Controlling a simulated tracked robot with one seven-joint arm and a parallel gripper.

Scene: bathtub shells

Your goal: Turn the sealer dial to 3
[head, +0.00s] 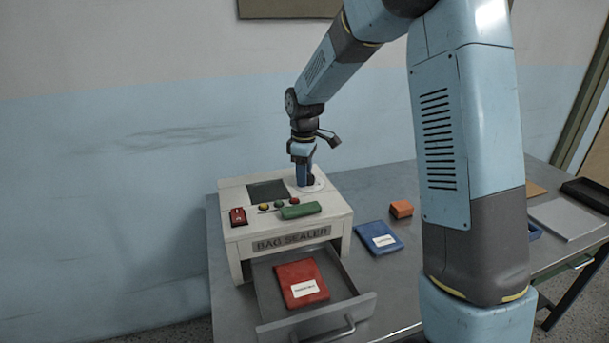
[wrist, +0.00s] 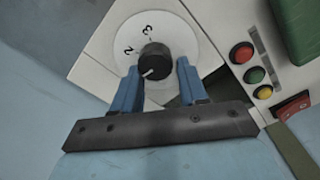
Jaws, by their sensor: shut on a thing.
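The sealer dial is a black knob (wrist: 154,58) on a round white plate (wrist: 187,38) in the wrist view. The numbers 2 and 3 show on the plate above the knob, upside down or tilted. A white pointer line on the knob faces the lower left, away from both numbers. My gripper (wrist: 158,68) has its blue fingers on either side of the knob and is shut on it. In the head view my gripper (head: 304,180) points down onto the top of the bag sealer (head: 240,250), and its fingers hide the knob there.
The sealer's top has a red switch (head: 238,216), several coloured buttons and a green bar (head: 300,210). Its drawer (head: 352,309) is open with a red pouch (head: 301,284) inside. A blue pouch (head: 379,238) and an orange block (head: 401,209) lie right on the table.

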